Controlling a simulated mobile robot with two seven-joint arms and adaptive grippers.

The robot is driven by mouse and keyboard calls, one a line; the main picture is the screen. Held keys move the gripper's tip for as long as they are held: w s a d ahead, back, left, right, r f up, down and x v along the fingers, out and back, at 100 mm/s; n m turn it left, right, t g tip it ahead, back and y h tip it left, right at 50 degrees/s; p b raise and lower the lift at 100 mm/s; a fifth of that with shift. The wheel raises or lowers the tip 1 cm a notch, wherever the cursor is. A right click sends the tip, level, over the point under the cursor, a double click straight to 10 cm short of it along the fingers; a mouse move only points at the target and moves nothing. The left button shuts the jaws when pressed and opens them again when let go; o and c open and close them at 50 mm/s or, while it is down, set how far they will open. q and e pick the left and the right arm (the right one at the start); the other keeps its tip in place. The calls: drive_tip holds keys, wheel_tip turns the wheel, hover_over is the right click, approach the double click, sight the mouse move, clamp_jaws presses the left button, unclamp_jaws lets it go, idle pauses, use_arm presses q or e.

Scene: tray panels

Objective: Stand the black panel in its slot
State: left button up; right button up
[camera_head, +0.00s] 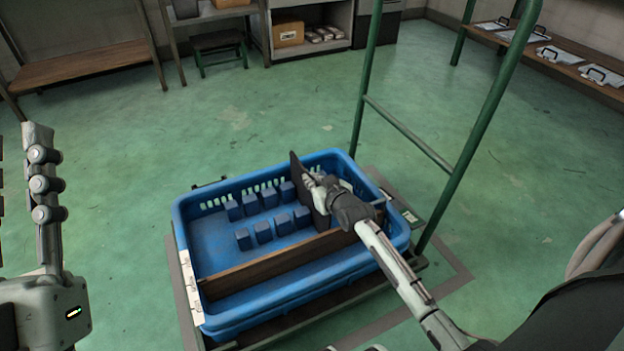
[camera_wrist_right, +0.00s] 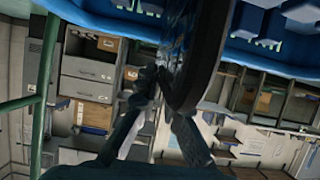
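The black panel (camera_head: 298,171) is a thin dark sheet, roughly upright, at the right end of the rows of blue blocks in the blue crate (camera_head: 186,232). In the right wrist view it shows as a dark curved slab (camera_wrist_right: 208,50) at the fingertips. My right gripper (camera_head: 318,187) reaches in from the right and appears shut on the panel. The hand covers part of the panel, and I cannot tell whether its lower edge is seated between blocks. My left gripper (camera_head: 42,170) points up at the far left, away from the crate; its opening is unclear.
Two rows of blue blocks (camera_head: 263,231) stand on the crate floor with gaps between them. A wooden divider (camera_head: 270,264) runs along the crate's near side. Green posts (camera_head: 478,130) of a cart rise at the right. The left part of the crate is clear.

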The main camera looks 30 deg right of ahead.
drive_tip(key=o, duration=0.5)
drive_tip(key=shift+c, duration=0.2)
drive_tip(key=v, duration=1.2)
